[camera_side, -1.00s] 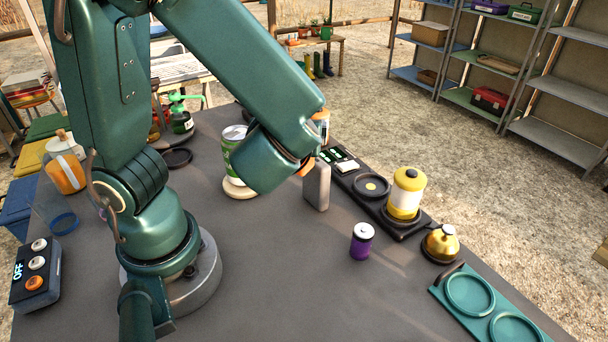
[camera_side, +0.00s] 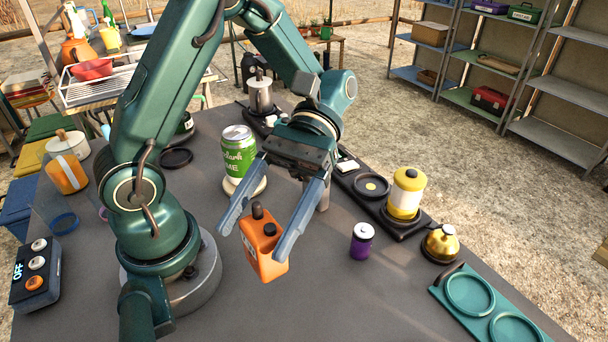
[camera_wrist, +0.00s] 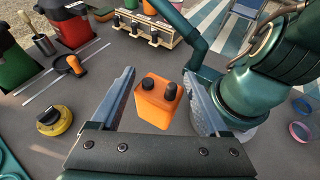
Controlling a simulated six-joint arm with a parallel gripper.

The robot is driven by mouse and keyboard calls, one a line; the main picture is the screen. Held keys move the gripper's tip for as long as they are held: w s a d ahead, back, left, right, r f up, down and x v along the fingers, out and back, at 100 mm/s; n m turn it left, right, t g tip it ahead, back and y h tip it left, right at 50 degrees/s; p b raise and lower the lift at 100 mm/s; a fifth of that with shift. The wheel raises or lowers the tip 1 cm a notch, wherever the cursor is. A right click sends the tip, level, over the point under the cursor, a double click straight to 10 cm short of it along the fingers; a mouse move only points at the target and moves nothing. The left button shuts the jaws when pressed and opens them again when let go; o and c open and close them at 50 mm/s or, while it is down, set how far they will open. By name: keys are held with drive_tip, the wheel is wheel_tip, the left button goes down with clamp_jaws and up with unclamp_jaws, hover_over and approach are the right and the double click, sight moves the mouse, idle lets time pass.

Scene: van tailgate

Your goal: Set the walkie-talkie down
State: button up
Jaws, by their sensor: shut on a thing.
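The walkie-talkie (camera_side: 264,249) is an orange block with two dark knobs on top. It is between the fingers of my gripper (camera_side: 257,238), which is shut on it. It leans a little in the side view and looks to be over the grey table (camera_side: 330,290); I cannot tell whether its bottom touches. In the wrist view the walkie-talkie (camera_wrist: 157,106) shows its top and one face between the two fingers of my gripper (camera_wrist: 159,76).
A green can (camera_side: 238,158) stands on a pale coaster behind the gripper. To the right are a purple can (camera_side: 361,241), a yellow lantern (camera_side: 406,190), a golden bell (camera_side: 440,243) and a teal tray (camera_side: 492,334). The front middle of the table is clear.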

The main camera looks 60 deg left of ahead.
drive_tip(key=w+a+r+n+t+h, duration=0.2)
drive_tip(key=w+a+n+t+h, duration=0.1)
drive_tip(key=w+n+t+h, duration=0.55)
drive_tip(key=shift+s+d+f+g+y, duration=0.2)
drive_tip(key=shift+s+d+f+y, duration=0.2)
drive_tip(key=shift+d+f, duration=1.45)
drive_tip(key=shift+s+d+f+g+y, duration=0.15)
drive_tip(key=shift+s+d+f+y, duration=0.25)
drive_tip(key=shift+d+f, duration=1.45)
drive_tip(key=shift+s+d+f+g+y, duration=0.25)
drive_tip(key=shift+d+f+y, duration=0.2)
drive_tip(key=shift+d+f, duration=1.4)
drive_tip(key=shift+f, duration=0.1)
drive_tip(key=o, duration=1.4)
